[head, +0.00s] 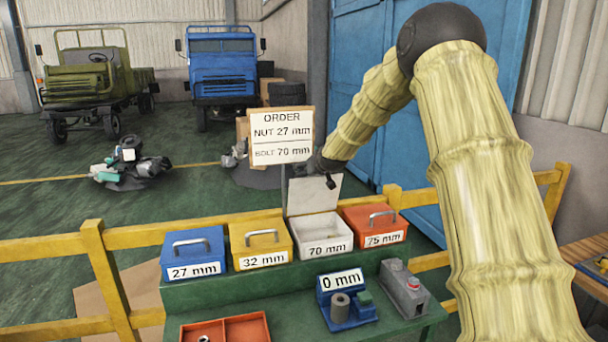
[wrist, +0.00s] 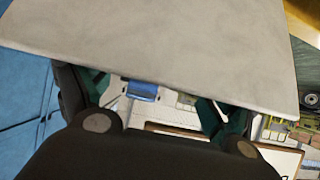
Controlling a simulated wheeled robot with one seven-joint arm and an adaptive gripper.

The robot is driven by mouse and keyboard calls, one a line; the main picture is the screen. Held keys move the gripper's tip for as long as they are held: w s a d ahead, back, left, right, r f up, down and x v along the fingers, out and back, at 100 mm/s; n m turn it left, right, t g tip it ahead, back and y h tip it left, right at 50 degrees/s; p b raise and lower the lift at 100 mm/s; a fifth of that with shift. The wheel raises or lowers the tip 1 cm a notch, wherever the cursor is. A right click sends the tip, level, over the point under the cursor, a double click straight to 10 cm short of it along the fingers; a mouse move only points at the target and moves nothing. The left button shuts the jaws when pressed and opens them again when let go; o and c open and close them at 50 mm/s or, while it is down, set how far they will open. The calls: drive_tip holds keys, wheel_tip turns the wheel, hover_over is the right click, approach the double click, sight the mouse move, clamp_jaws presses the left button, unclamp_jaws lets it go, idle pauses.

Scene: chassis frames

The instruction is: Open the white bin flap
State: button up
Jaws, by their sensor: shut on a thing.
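The white bin (head: 328,249), labelled 70 mm, stands on the green bench between the yellow and red bins. Its white flap (head: 315,196) is raised, standing roughly upright at the bin's back edge, and the bin's inside shows. My gripper (head: 324,172) is at the flap's upper part, partly hidden behind it. In the wrist view the flap (wrist: 160,50) fills the top as a broad pale panel, and my gripper's fingers (wrist: 152,103) are partly covered by it. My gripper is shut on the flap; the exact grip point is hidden.
A blue bin (head: 192,256), a yellow bin (head: 261,242) and a red bin (head: 375,226) have shut lids with handles. An order sign (head: 282,135) stands behind the flap. A blue gauge (head: 345,302), a grey box (head: 404,290) and a red tray (head: 225,330) are in front.

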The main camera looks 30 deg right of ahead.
drive_tip(key=shift+d+f, duration=0.1)
drive_tip(key=shift+f, duration=0.6)
drive_tip(key=o, duration=1.1)
drive_tip(key=shift+o, duration=0.3)
drive_tip(key=shift+w+d+f, duration=0.1)
drive_tip(key=shift+w+f, duration=0.05)
drive_tip(key=shift+w, duration=0.05)
drive_tip(key=v, duration=1.2)
drive_tip(key=shift+r, duration=0.3)
drive_tip(key=shift+w, duration=0.1)
